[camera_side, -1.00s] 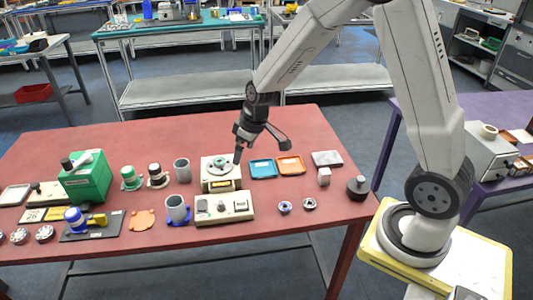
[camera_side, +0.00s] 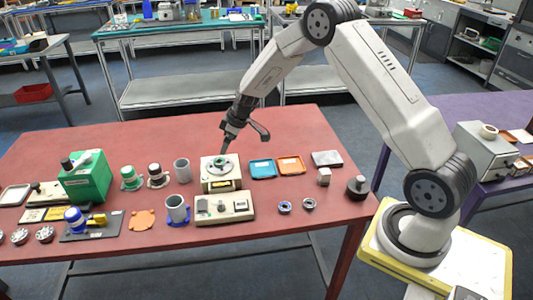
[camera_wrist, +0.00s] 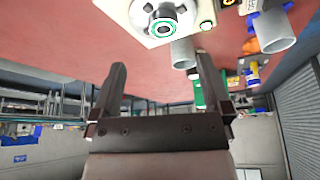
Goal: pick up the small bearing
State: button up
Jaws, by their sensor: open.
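Two small ring-shaped parts lie flat near the front of the red table in the side view: one blue-rimmed ring (camera_side: 284,207) and one grey ring (camera_side: 309,204). Either could be the small bearing; they are too small to tell. My gripper (camera_side: 225,149) points down over the cream device with a round green-and-grey top (camera_side: 221,168), left of and behind those rings. In the wrist view my gripper (camera_wrist: 160,78) has its two dark fingers apart with nothing between them. The round top (camera_wrist: 163,29) of the device shows beyond the fingertips, apart from them.
A cream control box (camera_side: 224,207) stands in front of the device. A grey cylinder on a blue base (camera_side: 177,209) and another grey cylinder (camera_side: 182,170) stand to its left. Blue (camera_side: 263,169) and orange (camera_side: 290,164) trays lie to its right. The table's front right is fairly clear.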

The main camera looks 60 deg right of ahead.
aim_at(220, 161)
jog(key=shift+x, duration=1.15)
jog(key=shift+f, duration=0.1)
jog(key=shift+a+x, duration=0.1)
jog(key=shift+x, duration=1.15)
jog(key=shift+a+x, duration=0.15)
jog(key=shift+x, duration=1.1)
grip_shut()
